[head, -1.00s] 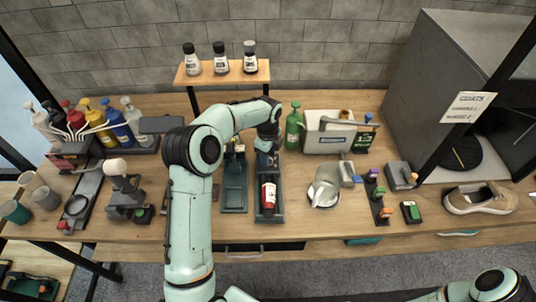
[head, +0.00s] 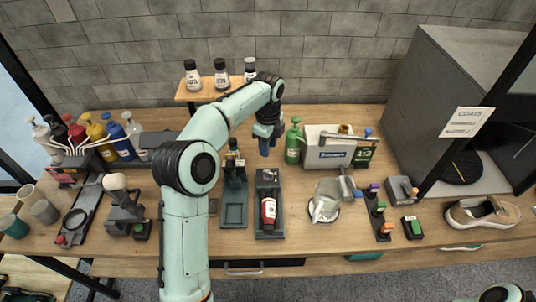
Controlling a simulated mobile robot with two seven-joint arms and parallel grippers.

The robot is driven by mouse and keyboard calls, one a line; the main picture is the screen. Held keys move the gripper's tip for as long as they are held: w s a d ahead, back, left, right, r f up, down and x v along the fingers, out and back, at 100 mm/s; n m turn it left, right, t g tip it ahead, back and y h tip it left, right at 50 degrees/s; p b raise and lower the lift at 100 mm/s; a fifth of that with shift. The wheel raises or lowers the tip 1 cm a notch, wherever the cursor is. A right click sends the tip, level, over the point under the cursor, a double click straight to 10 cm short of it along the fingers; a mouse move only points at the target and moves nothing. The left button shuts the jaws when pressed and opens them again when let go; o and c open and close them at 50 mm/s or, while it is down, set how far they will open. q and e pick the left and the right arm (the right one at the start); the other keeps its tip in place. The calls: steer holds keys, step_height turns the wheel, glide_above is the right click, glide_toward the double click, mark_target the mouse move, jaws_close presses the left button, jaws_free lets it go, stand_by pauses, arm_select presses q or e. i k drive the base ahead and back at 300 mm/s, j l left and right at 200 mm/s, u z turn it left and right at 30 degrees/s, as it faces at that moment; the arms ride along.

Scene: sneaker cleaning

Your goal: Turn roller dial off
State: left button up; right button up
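A long dark unit (head: 272,235) stands near the middle of the table, with a red bottle (head: 268,212) lying in it. A small dark block with a pale mark (head: 268,177) is at its back end. This may hold the roller dial, but the dial and its setting are too small to make out. My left gripper (head: 265,150) points down behind the unit, apart from it, just left of a green bottle (head: 293,142). Its fingers look like one dark blue shape, so their opening is unclear. My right gripper is out of view; only a bit of that arm shows at bottom right.
A dark tray (head: 234,217) is left of the unit. A wooden shelf (head: 203,91) with small bottles stands behind. A white bin (head: 325,151), a silver vessel on a dish (head: 325,199), button boxes (head: 413,228) and a shoe (head: 482,214) are to the right.

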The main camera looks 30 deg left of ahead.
mark_target(267, 175)
steer(key=k, duration=1)
